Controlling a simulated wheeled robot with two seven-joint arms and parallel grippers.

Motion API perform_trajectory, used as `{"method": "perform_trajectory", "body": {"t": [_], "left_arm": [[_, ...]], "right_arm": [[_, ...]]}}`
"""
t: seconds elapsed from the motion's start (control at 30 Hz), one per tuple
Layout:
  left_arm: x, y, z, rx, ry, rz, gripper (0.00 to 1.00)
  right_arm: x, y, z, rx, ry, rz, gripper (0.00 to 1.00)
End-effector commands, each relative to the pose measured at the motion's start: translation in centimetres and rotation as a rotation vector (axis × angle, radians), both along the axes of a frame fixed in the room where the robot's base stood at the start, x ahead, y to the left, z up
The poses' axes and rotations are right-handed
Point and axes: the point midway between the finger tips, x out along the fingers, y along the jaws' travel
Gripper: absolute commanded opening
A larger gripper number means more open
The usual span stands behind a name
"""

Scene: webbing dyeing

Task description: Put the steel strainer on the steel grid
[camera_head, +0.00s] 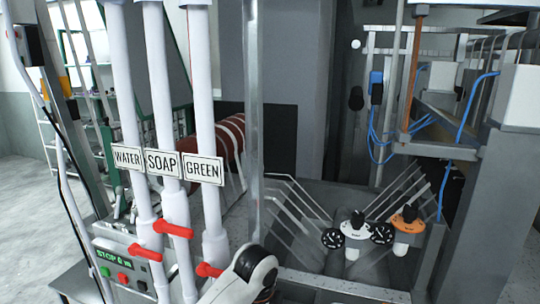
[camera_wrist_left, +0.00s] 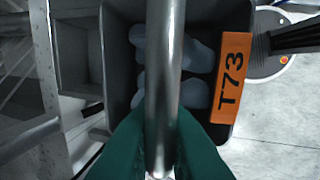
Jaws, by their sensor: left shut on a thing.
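In the left wrist view my left gripper (camera_wrist_left: 160,125) has green fingers shut on a smooth steel rod. I take this rod to be the handle of the steel strainer (camera_wrist_left: 164,60). It runs up through the picture and out at the top edge. The strainer's bowl is not in view. In the head view several thin sloping metal bars (camera_head: 295,208) stand in the grey machine trough. I cannot tell whether they are the steel grid. Neither gripper shows in the head view, and my right gripper is in no view.
White pipes labelled WATER, SOAP and GREEN (camera_head: 203,170) with red valve handles (camera_head: 209,270) stand at left. Blue cables (camera_head: 381,140) hang at right.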

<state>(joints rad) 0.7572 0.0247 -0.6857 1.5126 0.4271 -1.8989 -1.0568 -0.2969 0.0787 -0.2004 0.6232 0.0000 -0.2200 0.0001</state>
Motion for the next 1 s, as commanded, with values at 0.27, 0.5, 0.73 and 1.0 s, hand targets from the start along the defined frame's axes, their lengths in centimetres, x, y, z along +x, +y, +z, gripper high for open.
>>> {"method": "perform_trajectory", "body": {"t": [0.27,0.5,0.73,1.0], "left_arm": [[-0.2,1.3,0.1,0.002,-0.005,0.162,0.00],[-1.2,3.0,-0.3,0.003,-0.005,0.383,0.00],[-4.0,6.2,-1.8,0.002,-0.005,0.737,0.00],[-9.0,11.0,-4.6,-0.002,-0.002,1.198,0.00]], "right_arm": [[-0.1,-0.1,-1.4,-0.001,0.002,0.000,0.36],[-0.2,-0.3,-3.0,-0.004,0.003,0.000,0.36],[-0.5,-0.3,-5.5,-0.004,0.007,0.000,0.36],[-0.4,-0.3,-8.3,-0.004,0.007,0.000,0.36]]}}
